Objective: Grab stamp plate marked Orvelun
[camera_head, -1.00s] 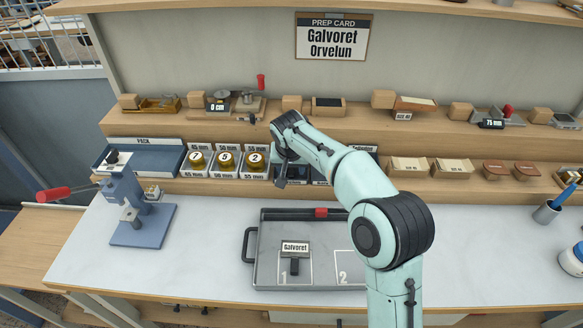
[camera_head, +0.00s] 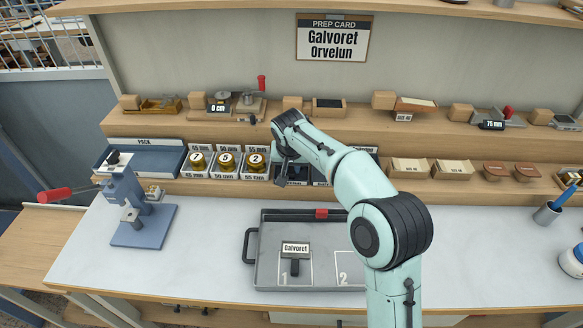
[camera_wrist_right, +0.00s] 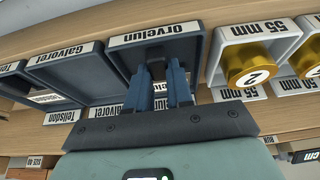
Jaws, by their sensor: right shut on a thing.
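My right gripper (camera_wrist_right: 160,88) reaches into the dark bin labelled Orvelun (camera_wrist_right: 155,34) in the wrist view. Its blue fingers are shut on a dark stamp plate (camera_wrist_right: 156,61), mostly hidden between them and in the bin's shade; the plate's own marking cannot be read. In the head view the right gripper (camera_head: 281,180) is at the lower shelf, just right of the brass-coloured pieces. A stamp plate marked Galvoret (camera_head: 295,249) lies in space 1 of the grey tray (camera_head: 262,270). My left gripper is not in view.
A Galvoret bin (camera_wrist_right: 66,55) adjoins the Orvelun bin on one side, a 55 mm bin (camera_wrist_right: 257,28) on the other. The prep card (camera_head: 332,37) reads Galvoret, Orvelun. Space 2 of the tray looks bare where visible. A blue press (camera_head: 130,205) stands left.

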